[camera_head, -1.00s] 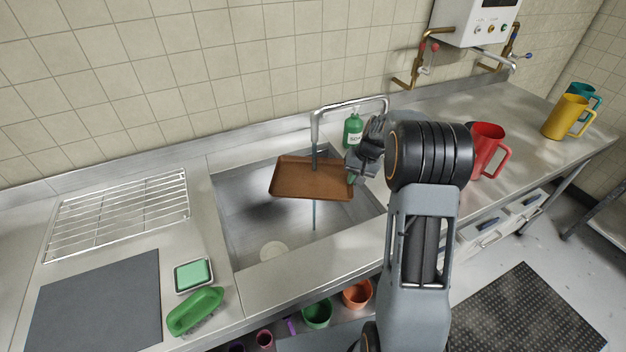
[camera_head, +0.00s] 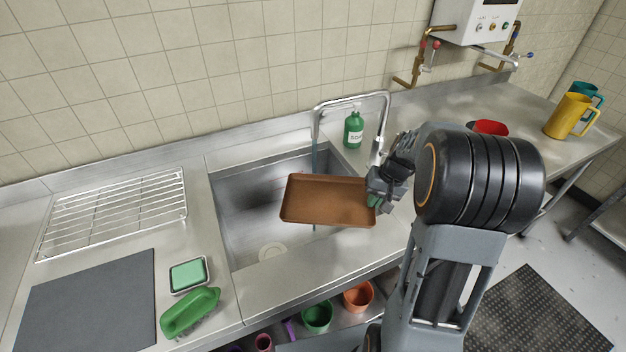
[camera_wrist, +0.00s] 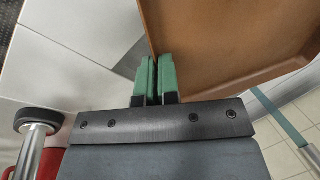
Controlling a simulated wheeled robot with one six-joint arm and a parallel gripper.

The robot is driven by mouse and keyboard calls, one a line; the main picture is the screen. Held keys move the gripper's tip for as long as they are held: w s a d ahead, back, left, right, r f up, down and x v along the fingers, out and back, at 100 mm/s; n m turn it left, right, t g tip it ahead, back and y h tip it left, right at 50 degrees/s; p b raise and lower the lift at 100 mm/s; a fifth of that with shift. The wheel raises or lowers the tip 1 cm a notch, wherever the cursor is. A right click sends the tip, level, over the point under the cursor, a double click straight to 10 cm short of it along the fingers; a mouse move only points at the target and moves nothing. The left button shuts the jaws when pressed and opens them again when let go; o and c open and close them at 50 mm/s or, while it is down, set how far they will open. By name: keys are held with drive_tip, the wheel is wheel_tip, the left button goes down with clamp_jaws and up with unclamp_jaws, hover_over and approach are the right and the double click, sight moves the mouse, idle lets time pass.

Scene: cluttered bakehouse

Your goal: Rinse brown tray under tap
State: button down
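The brown tray (camera_head: 328,202) is held over the front right part of the sink (camera_head: 245,215), tilted with its inside facing the head camera. My gripper (camera_head: 374,202) is shut on its right edge. In the wrist view the green fingertips (camera_wrist: 157,78) pinch the rim of the tray (camera_wrist: 225,40). The tap (camera_head: 350,100) arches over the sink, and a thin bluish stream of water (camera_head: 315,156) falls from its spout. The stream drops behind the tray in the head view; whether it touches the tray is hidden.
A green soap bottle (camera_head: 353,131) stands behind the sink near the tap. A wire rack (camera_head: 115,212), a grey mat (camera_head: 90,305), a green sponge in a dish (camera_head: 188,275) and a green brush (camera_head: 190,312) lie left. A red jug (camera_head: 488,127) is partly hidden by my arm.

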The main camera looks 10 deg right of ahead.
drive_tip(key=s+d, duration=0.1)
drive_tip(key=s, duration=0.6)
drive_tip(key=shift+s+d+b, duration=0.15)
drive_tip(key=shift+d+b, duration=0.1)
drive_tip(key=shift+b, duration=0.15)
